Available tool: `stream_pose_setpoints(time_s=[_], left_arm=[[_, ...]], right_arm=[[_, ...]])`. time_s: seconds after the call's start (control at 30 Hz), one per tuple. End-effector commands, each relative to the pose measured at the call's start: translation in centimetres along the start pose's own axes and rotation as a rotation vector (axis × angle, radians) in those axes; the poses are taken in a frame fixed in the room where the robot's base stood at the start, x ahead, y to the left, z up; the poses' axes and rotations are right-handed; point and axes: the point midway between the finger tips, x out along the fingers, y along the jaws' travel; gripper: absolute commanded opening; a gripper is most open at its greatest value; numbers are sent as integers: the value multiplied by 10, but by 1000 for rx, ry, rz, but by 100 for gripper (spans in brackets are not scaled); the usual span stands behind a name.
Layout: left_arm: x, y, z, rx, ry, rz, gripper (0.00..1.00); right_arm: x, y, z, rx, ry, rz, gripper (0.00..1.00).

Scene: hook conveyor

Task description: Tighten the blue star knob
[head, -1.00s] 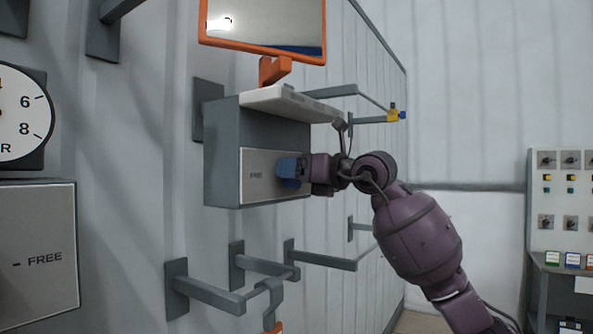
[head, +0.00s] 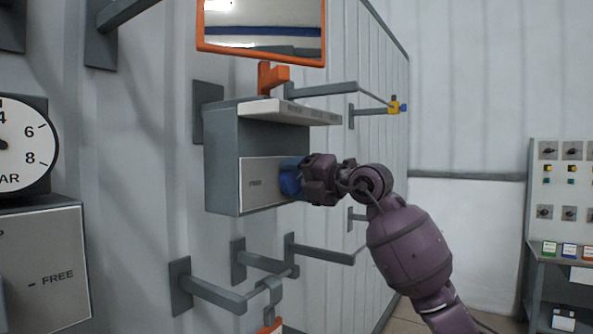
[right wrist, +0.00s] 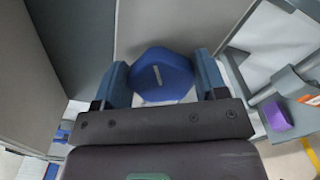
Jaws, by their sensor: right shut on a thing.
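The blue star knob (right wrist: 160,76) sits on the front plate of a grey box on the wall. In the right wrist view a white line marks its face, and the fingers of my right gripper (right wrist: 163,82) lie on both sides of it. In the head view the right gripper (head: 303,178) reaches the plate (head: 262,184) from the right and is shut on the knob (head: 290,177), which is mostly hidden by it. The lettering on the plate is too small to read fully. My left gripper is not in view.
A white ledge (head: 290,110) juts out above the plate, below an orange-framed mirror (head: 262,30). Grey wall brackets (head: 215,292) stick out below the box. A gauge (head: 22,145) and another box (head: 45,265) stand at left. A control panel (head: 560,185) stands at right.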

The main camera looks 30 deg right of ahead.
Motion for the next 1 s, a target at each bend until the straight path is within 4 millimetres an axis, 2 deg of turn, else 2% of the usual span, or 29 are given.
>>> stream_pose_setpoints(time_s=[0.2, 0.4, 0.7, 1.0], left_arm=[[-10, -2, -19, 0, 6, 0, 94], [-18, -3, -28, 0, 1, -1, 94], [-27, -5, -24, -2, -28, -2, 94], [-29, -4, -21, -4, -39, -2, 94]], right_arm=[[0, 1, 2, 208, -1, 1, 42], [0, 0, 1, 399, -1, 0, 42], [0, -4, 0, 659, -1, 1, 42], [0, -6, -2, 833, -2, 1, 42]])
